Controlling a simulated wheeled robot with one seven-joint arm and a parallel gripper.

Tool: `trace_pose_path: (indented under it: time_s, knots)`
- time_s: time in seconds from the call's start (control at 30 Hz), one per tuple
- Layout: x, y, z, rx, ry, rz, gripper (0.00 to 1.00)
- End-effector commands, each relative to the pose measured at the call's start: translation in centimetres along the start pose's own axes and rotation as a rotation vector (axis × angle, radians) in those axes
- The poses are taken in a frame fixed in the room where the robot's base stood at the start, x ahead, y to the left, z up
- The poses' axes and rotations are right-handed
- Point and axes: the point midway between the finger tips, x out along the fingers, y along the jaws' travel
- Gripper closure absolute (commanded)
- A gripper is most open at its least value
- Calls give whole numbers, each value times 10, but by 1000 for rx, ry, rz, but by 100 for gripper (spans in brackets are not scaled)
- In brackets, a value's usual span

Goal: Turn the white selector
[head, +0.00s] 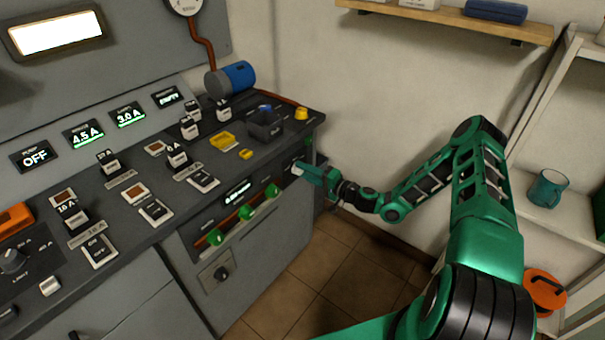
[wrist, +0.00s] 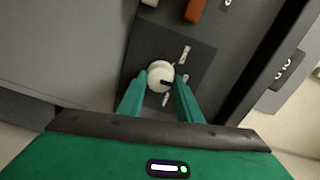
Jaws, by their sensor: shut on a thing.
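The white selector (wrist: 160,76) is a round white knob with a dark pointer mark, on a dark panel with small white labels. In the wrist view it sits between the fingertips of my gripper (wrist: 161,82), which is shut on it. In the head view, my gripper (head: 305,171) is at the right end of the console's front face. There the white selector (head: 297,169) shows only in part, with the rest behind the fingers.
The console (head: 120,212) carries several switches and small displays. Green knobs (head: 245,212) line its front, left of my gripper. A shelf unit on the right holds a teal mug (head: 547,188). An orange reel (head: 545,290) sits lower. Tiled floor (head: 325,265) lies clear before the console.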

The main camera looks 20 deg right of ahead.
Motion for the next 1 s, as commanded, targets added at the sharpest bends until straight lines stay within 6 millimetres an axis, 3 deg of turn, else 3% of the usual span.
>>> trace_pose_path:
  time_s: [0.03,0.1,0.47,0.57,1.0]
  knots:
    - [-2,6,4,2,-6,12,63]
    - [-2,5,3,2,-6,11,49]
    - [-4,2,1,2,-2,5,49]
    - [-14,3,1,2,-2,6,49]
    - [-91,3,1,3,-2,7,49]
